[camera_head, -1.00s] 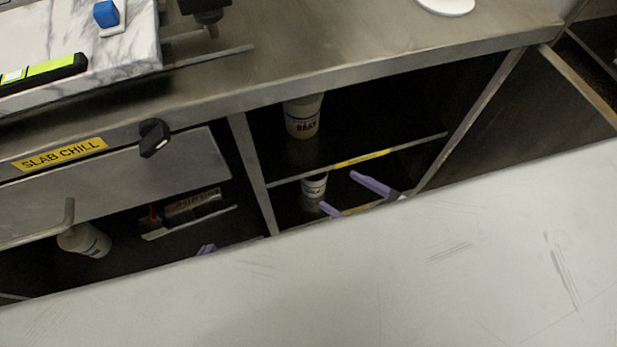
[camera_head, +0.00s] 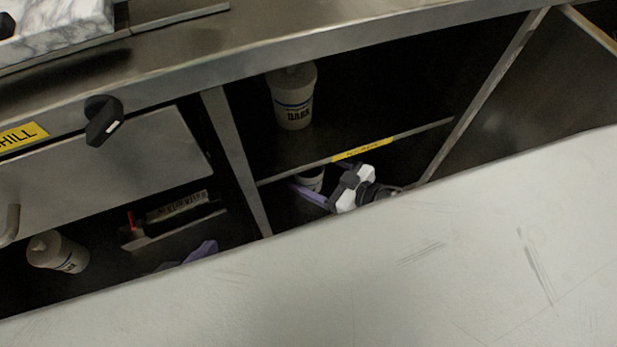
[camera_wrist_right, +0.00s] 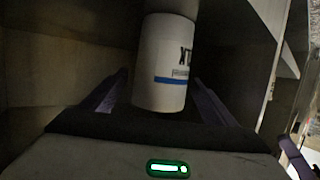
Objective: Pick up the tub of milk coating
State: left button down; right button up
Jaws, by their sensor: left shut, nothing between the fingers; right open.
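A white tub (camera_head: 310,180) stands on the lower shelf of the right bay, partly hidden by my right gripper and the shelf edge above it. In the right wrist view the tub (camera_wrist_right: 161,60) shows a blue band and dark letters, upside down, only partly legible. My right gripper (camera_head: 322,188) is open at the tub; in its wrist view the two purple fingers (camera_wrist_right: 160,85) lie on either side. I cannot tell whether they touch it. My left gripper (camera_head: 203,249) is shut and empty at the lower left bay, mostly hidden by the pale foreground surface.
A tub marked DARK (camera_head: 292,97) stands on the upper shelf (camera_head: 390,143). Another white tub (camera_head: 58,253) and a dark labelled box (camera_head: 177,207) are in the left bay. An upright divider (camera_head: 236,160) separates the bays. A pale surface (camera_head: 420,270) fills the foreground.

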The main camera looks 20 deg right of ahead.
jog(key=shift+w+a+f, duration=0.15)
jog(key=shift+w+a, duration=0.15)
jog(key=shift+w, duration=0.1)
jog(key=c, duration=1.4)
jog(key=shift+c, duration=0.6)
